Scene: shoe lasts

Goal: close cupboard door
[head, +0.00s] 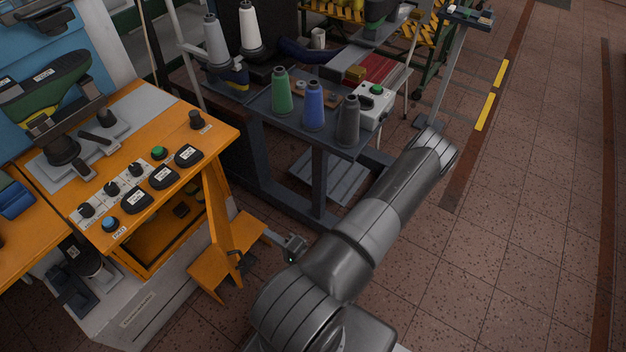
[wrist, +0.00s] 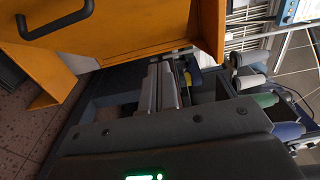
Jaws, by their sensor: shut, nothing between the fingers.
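The orange cupboard door (head: 221,212) stands open, swung out from the orange machine cabinet (head: 135,262). The cupboard's dark interior (head: 178,222) shows behind it, under the control panel. My shut fingers (wrist: 165,82) point toward the door's lower edge. Whether they touch it I cannot tell.
A dark table (head: 290,118) with green, blue and grey thread cones stands behind my arm. Its legs and lower shelf (head: 335,178) are near the gripper. The control panel (head: 150,150) overhangs the cupboard. Tiled floor (head: 530,200) on the right is clear.

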